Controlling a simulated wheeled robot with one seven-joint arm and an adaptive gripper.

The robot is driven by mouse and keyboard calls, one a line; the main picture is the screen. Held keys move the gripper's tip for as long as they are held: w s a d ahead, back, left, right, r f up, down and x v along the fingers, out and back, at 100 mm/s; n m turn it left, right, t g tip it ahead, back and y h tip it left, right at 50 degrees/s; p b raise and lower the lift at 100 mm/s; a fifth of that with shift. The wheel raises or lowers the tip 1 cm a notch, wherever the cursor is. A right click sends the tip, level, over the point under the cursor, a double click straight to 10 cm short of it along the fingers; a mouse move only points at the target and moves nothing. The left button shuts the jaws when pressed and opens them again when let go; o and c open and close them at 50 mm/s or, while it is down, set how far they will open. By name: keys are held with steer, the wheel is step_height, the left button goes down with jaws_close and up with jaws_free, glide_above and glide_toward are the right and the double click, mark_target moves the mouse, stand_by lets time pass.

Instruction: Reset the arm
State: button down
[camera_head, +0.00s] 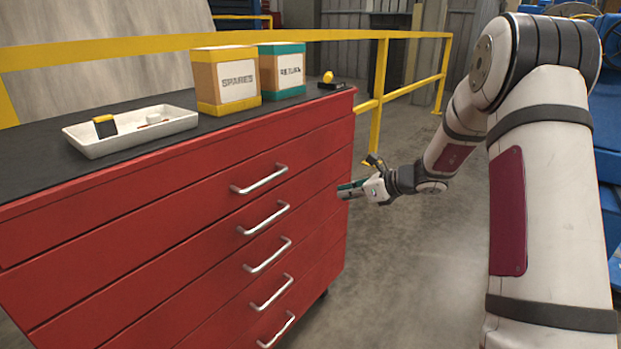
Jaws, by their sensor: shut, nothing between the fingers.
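My arm (548,180) rises on the right, bends at the elbow near the top, and reaches down and left. My gripper (350,189) is at its end, in front of the right end of the red drawer cabinet (180,250), pointing left. The fingers look closed together and hold nothing. It is small in the view, and I cannot tell whether it touches the cabinet.
On the black cabinet top (40,160) stand a white tray (92,149) with small items, a SPARES box (238,80), a green-trimmed box (289,70) and a small yellow-and-black item (328,80). Several drawers have silver handles (262,180). A yellow railing (130,47) runs behind.

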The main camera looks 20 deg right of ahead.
steer(key=s+a+r+n+g+y, duration=0.1)
steer(key=s+a+r+n+g, duration=0.4)
steer(key=s+a+r+n, duration=0.8)
steer(key=s+a+r+n+g+h, duration=0.1)
steer(key=s+a+n+g, duration=0.15)
steer(key=s, duration=0.65)
steer(key=s+a+n+g+h, duration=0.15)
steer(key=s+n, duration=0.25)
steer(key=s, duration=0.4)
steer(key=s+d+f+n+h, duration=0.1)
steer(key=s+d+n+h, duration=0.25)
steer(key=s, duration=0.65)
steer(key=s+d+f+n+h, duration=0.1)
steer(key=s+d+n+h, duration=0.3)
steer(key=s, duration=0.6)
step_height(320, 180, up, 20)
steer(key=a+n+t+y+p, duration=0.1)
steer(key=t+y+p, duration=0.1)
steer(key=p, duration=1.6)
steer(key=shift+a+f+n+t, duration=0.25)
steer(key=shift+n+t, duration=0.15)
steer(key=shift+t, duration=0.3)
